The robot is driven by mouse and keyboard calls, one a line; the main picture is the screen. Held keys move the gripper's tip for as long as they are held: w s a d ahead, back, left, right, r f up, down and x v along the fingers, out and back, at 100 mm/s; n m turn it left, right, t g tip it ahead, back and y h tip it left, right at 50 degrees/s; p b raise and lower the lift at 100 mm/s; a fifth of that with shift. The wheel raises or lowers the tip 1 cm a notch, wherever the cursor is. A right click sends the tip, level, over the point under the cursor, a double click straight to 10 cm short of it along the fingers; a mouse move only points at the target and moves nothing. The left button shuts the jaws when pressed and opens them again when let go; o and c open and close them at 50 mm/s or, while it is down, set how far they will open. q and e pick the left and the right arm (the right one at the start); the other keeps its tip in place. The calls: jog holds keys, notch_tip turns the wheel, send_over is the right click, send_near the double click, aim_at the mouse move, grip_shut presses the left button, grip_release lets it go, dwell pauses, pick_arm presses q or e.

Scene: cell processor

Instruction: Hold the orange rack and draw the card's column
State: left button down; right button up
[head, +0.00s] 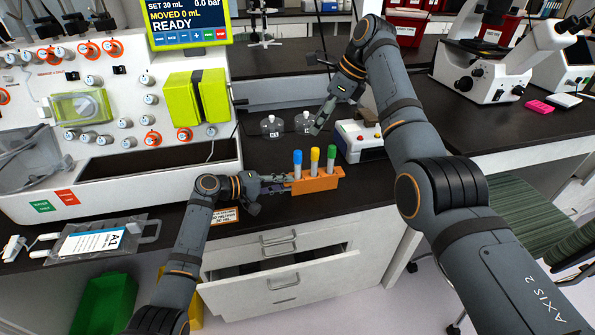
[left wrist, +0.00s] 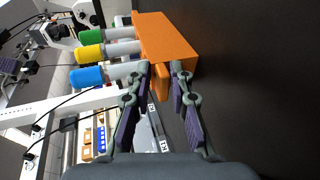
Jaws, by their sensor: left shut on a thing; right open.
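The orange rack (head: 318,182) stands on the dark counter, near its front edge. It holds three upright tubes with a blue cap (head: 297,157), a yellow cap (head: 314,154) and a green cap (head: 331,152). My left gripper (head: 286,183) is shut on the rack's left end; in the left wrist view its fingers (left wrist: 168,76) pinch an orange tab of the rack (left wrist: 172,40). A small orange-edged card (head: 224,216) lies at the counter's front edge; its print is too small to read surely. My right gripper (head: 320,116) is open and empty, above and behind the tubes.
Two clear bottles (head: 272,126) and a white box with colored buttons (head: 360,140) stand behind the rack. The white processor (head: 120,170) with a READY screen (head: 190,22) fills the left. A labelled bag (head: 95,240) lies front left. A drawer below (head: 282,280) is open.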

jog(key=shift+c, duration=0.2)
send_near(299, 152)
jog(key=f, duration=0.2)
jog(key=shift+x, duration=4.5)
jog(key=shift+a+r, duration=0.1)
jog(key=shift+a, duration=0.05)
grip_shut()
